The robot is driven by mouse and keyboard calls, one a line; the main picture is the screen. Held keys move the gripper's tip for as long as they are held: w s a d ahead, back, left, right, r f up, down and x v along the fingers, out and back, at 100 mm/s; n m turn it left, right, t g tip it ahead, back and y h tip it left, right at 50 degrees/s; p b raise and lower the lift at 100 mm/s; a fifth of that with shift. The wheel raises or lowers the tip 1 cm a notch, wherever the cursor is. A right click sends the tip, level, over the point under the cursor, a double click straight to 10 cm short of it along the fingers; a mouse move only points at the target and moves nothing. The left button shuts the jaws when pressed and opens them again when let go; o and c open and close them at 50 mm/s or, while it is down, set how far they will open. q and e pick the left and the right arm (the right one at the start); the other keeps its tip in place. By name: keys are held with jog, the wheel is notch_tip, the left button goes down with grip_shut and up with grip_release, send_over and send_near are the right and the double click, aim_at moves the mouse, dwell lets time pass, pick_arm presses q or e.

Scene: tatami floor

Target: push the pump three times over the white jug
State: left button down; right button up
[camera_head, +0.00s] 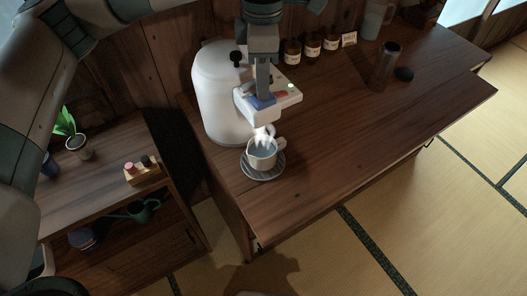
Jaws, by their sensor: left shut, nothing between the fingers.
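A white rounded dispenser (217,95) stands on the wooden counter, with a head jutting out to the right. A blue pad shows on that head (251,116), beside red and green marks. My left gripper (264,95) points down, shut and empty, with its tips at the blue pad, seemingly touching it; the fingers partly hide the pad. The white jug (262,158) stands upright below the head on a striped saucer (262,174). Pale liquid or steam shows between the head and the jug, and bluish liquid shows inside the jug. My right gripper is out of view.
Several brown bottles (312,47) and a small card (349,39) stand along the back. A dark cylinder (386,64) and a dark round lid (404,74) are further right. The counter's front right is clear. A lower shelf (95,200) holds a potted plant (79,146).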

pick_arm(q)
jog(key=shift+r, duration=0.7)
notch_tip(320, 180, up, 6)
jog(key=p, duration=0.1)
jog(key=shift+p, duration=0.3)
dwell(0.6)
dwell(0.5)
